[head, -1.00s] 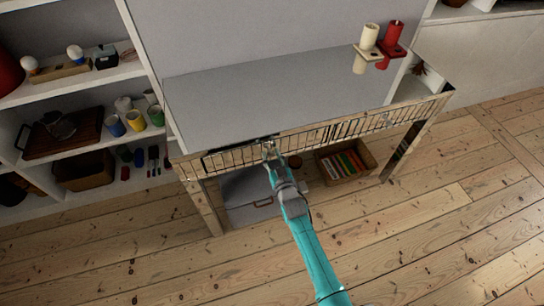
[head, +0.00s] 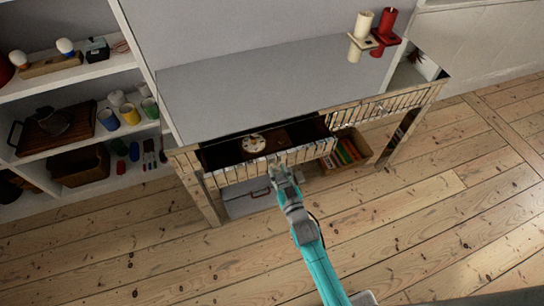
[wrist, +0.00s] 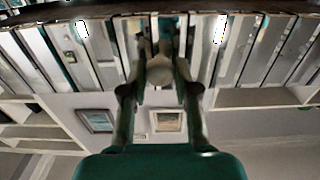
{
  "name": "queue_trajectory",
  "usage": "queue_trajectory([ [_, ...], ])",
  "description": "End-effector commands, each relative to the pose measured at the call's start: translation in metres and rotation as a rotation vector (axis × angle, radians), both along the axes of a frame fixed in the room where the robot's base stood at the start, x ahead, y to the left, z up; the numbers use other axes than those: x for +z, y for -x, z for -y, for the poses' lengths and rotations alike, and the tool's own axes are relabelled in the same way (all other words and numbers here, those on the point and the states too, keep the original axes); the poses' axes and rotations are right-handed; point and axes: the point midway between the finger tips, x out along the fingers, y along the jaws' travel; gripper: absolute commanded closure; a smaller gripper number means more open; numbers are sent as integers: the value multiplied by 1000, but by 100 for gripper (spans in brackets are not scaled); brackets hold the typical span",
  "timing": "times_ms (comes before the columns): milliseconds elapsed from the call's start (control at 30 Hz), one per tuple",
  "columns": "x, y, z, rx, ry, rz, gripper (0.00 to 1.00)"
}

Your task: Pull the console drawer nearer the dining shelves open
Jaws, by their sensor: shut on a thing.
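The console (head: 235,92) has a grey top and a slatted front. Its left drawer (head: 235,172), on the side of the dining shelves (head: 84,87), stands pulled out, with a dark interior showing. A round pale item with dark marks (head: 253,143) lies inside it. The right drawer (head: 380,109) is flush with the console. My gripper (head: 281,168) is at the middle of the left drawer's front, shut on its knob. In the wrist view the round knob (wrist: 160,71) sits between the two fingers, against the slatted front.
A basket of colourful files (head: 357,138) and a grey case (head: 240,203) sit beneath the console. The floorboards (head: 430,190) in front are bare.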

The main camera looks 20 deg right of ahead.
Motion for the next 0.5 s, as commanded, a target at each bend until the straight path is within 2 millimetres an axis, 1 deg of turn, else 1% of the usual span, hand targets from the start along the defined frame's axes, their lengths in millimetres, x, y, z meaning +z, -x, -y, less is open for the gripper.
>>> queue_trajectory([
  [33,-1,17,0,0,0,-4,100],
  [200,-1,64,0,0,0,-3,100],
  [400,-1,117,0,0,0,-3,100],
  [500,0,139,0,0,0,-2,100],
])
